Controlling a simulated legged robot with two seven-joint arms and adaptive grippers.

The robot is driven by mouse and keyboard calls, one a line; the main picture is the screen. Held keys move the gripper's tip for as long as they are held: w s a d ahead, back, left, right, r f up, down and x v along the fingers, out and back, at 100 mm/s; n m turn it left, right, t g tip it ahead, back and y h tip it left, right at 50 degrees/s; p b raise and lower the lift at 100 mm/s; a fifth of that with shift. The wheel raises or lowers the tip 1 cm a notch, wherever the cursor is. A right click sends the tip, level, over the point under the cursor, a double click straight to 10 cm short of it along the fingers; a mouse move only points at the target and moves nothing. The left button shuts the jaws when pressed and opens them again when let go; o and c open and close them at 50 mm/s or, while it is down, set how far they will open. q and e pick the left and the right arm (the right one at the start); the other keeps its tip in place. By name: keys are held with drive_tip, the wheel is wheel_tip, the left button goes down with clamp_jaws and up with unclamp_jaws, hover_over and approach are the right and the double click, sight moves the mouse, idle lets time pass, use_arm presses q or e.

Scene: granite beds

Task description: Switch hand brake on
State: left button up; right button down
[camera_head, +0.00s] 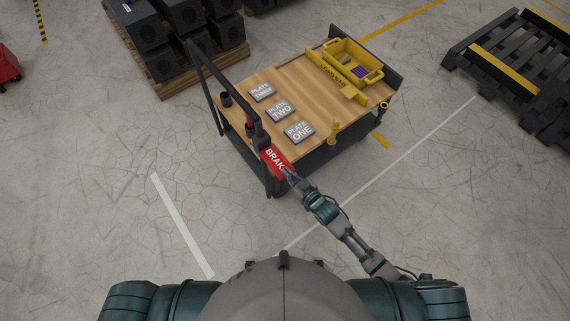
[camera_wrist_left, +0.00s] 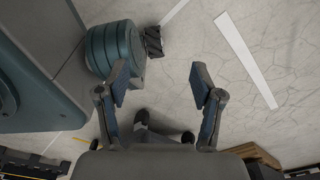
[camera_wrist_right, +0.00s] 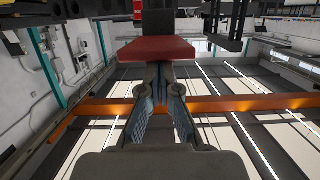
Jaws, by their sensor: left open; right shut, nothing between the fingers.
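The red brake plate (camera_head: 273,158), lettered "BRAK" with its end hidden by my gripper, is at the near corner of the cart, below the handle frame. My right gripper (camera_head: 290,174) is at the plate's lower right end. In the right wrist view the shut, empty fingers (camera_wrist_right: 161,75) point at the red plate (camera_wrist_right: 155,49), their tips at or just under its edge; I cannot tell whether they touch. My left gripper (camera_wrist_left: 158,82) is open and empty above the floor in the left wrist view. It is outside the head view.
The wooden cart top (camera_head: 307,78) carries three lettered plates, one being plate two (camera_head: 280,109), and a yellow bin (camera_head: 351,66). A black handle frame (camera_head: 222,83) rises at its left. Black pallets (camera_head: 510,75) stand right; dark blocks (camera_head: 185,15) stand behind. Floor left of the cart is clear.

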use_arm(q)
drive_tip(key=w+d+r+b, duration=0.2)
drive_tip(key=w+r+b, duration=0.45)
drive_tip(key=w, duration=0.45)
drive_tip(key=w+r+t+b, duration=0.1)
drive_tip(key=w+r+b, duration=0.2)
drive_tip(key=r, duration=1.1)
drive_tip(key=shift+d, duration=0.25)
use_arm(e)
drive_tip(key=shift+f+t+y, duration=0.55)
drive_tip(key=shift+f+t, duration=0.3)
drive_tip(key=shift+f, duration=0.45)
drive_tip(key=shift+f+t+y, duration=0.55)
drive_tip(key=shift+f+t, duration=0.3)
drive_tip(key=shift+f, duration=0.45)
